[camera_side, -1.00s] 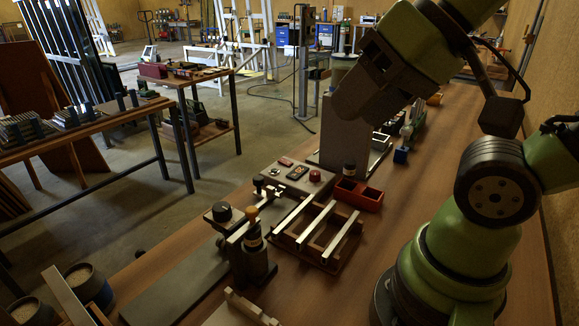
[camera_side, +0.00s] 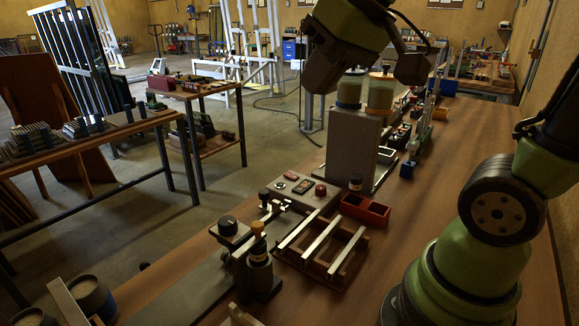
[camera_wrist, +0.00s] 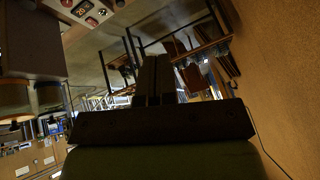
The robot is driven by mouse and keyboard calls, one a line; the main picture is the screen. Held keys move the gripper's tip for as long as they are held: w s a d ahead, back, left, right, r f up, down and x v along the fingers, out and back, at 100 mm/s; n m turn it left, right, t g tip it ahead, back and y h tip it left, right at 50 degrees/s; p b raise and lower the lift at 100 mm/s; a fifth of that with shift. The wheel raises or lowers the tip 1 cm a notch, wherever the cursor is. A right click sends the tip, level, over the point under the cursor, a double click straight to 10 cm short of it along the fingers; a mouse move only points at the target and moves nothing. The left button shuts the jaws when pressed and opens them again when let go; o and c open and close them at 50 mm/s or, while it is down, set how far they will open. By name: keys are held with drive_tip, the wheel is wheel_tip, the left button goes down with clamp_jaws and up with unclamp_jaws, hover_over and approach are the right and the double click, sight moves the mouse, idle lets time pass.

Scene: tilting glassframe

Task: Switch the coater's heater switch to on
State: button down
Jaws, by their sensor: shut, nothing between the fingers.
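The coater's grey control panel (camera_side: 281,199) lies on the bench in the side view, in front of a tall grey box (camera_side: 350,145). It carries a red part (camera_side: 291,177), a dark rectangular switch-like part (camera_side: 303,186) and a red round button (camera_side: 320,190). I cannot read labels or the heater switch's position. The panel also shows at the top left of the wrist view (camera_wrist: 72,6). My gripper (camera_wrist: 156,60) is shut and empty in the wrist view. In the side view its dark body is high above the bench, behind and above the panel, well apart from it.
Two jars (camera_side: 380,94) stand on the grey box. A red open bin (camera_side: 365,210) and a wooden rack with metal bars (camera_side: 322,250) sit beside the panel. A black-knobbed fixture (camera_side: 229,227) stands to the front left. The bench's right side is fairly clear.

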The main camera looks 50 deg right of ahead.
drive_tip(key=w+d+f, duration=0.1)
drive_tip(key=w+d, duration=0.5)
drive_tip(key=w, duration=0.2)
drive_tip(key=n+g+h, duration=0.1)
drive_tip(key=n+g, duration=0.2)
hover_over(286, 173)
drive_tip(key=s, duration=0.5)
wheel_tip(286, 173, down, 15)
drive_tip(key=shift+d+f, duration=0.1)
drive_tip(key=shift+f, duration=0.1)
drive_tip(key=x, duration=1.4)
drive_tip(key=shift+s, duration=0.1)
